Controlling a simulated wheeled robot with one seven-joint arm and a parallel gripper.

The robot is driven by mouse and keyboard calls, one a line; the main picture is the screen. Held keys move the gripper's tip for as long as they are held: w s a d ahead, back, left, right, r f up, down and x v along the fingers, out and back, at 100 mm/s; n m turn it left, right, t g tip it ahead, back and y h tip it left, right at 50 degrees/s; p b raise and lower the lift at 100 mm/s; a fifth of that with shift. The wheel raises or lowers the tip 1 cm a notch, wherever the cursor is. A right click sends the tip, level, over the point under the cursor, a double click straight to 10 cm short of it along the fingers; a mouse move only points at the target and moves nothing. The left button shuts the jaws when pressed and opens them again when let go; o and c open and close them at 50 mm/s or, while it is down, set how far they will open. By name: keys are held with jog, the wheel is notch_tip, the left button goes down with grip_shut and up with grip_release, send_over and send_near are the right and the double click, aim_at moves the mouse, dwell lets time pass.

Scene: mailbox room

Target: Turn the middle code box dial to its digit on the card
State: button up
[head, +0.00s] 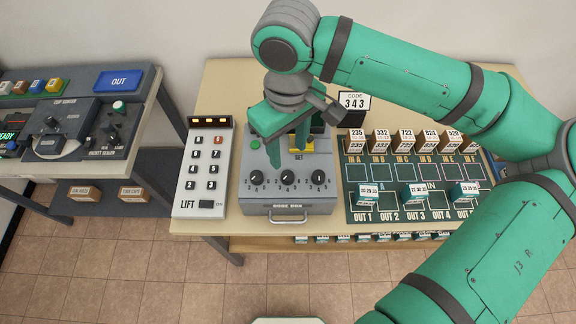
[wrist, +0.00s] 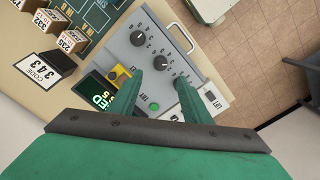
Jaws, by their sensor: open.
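The grey code box (head: 240,190) stands on the table with three black dials in a row. The middle dial (head: 288,178) lies between the left dial (head: 257,178) and the right dial (head: 318,178). The card (head: 354,101) reads CODE 343. My gripper (head: 287,158) is open and empty, pointing down over the box just behind the middle dial. In the wrist view its fingers (wrist: 171,72) reach toward the middle dial (wrist: 160,62), apart from each other. I cannot tell if they touch the box. The dial's exact digit is too small to read.
A yellow piece (wrist: 118,75), a partly hidden display (wrist: 97,93) and a green button (wrist: 155,106) sit behind the dials. The LIFT keypad (head: 206,170) stands left. A green sorting board (head: 400,185) with small boxes lies right. My arm crosses above the board.

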aim_at(287, 175)
jog(key=f, duration=0.9)
jog(key=shift+a+f, duration=0.2)
jog(key=shift+f, duration=0.15)
jog(key=shift+d+f, duration=0.1)
jog(key=shift+f, duration=0.15)
jog(key=c, duration=1)
